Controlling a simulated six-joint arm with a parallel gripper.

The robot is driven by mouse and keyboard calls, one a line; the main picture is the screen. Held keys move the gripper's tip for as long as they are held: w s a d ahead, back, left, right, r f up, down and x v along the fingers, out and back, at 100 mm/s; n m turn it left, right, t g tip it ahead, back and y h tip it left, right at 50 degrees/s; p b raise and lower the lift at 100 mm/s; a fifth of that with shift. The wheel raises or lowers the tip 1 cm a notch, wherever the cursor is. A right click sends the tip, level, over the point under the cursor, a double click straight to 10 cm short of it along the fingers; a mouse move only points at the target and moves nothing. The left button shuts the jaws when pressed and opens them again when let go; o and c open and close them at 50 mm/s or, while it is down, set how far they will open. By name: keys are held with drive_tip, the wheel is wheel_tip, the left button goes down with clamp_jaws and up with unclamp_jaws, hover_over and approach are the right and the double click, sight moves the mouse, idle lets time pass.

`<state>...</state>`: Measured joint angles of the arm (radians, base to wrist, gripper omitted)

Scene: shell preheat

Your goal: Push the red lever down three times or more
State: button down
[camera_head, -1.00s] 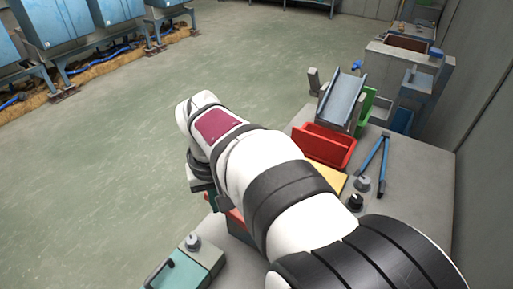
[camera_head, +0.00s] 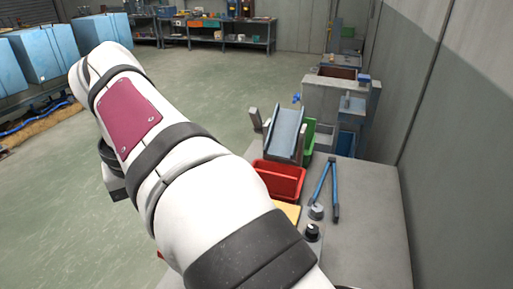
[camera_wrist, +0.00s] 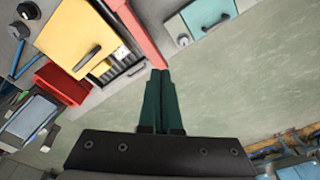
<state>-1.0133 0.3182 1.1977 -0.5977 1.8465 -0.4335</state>
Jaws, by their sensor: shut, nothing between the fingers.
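In the wrist view, a long red bar (camera_wrist: 143,32), which looks like the red lever, runs from the top edge down beside a box with a yellow lid (camera_wrist: 82,38). My gripper (camera_wrist: 160,72) is shut and empty, its dark green fingers pressed together. The fingertips are at the bar's lower end in the picture; I cannot tell whether they touch it. In the head view my arm hides the fingers and most of the lever; only a small red patch shows below the arm.
A red bin (camera_head: 278,181), a tilted grey chute (camera_head: 287,131), blue-handled tongs (camera_head: 324,190) and dark knobs (camera_head: 312,232) stand on the grey bench (camera_head: 365,225). A teal box (camera_wrist: 208,15) lies right of the bar in the wrist view. Open floor is beyond.

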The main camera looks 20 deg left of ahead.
drive_tip(key=w+m, duration=0.1)
drive_tip(key=m, duration=0.2)
drive_tip(key=w+m+y, duration=0.1)
drive_tip(key=m, duration=0.2)
drive_tip(key=w+m+y, duration=0.1)
drive_tip(key=w+m, duration=0.1)
drive_tip(key=m, duration=0.1)
drive_tip(key=shift+r+m+g, duration=0.4)
drive_tip(key=x, duration=1.4)
drive_tip(key=shift+a, duration=0.1)
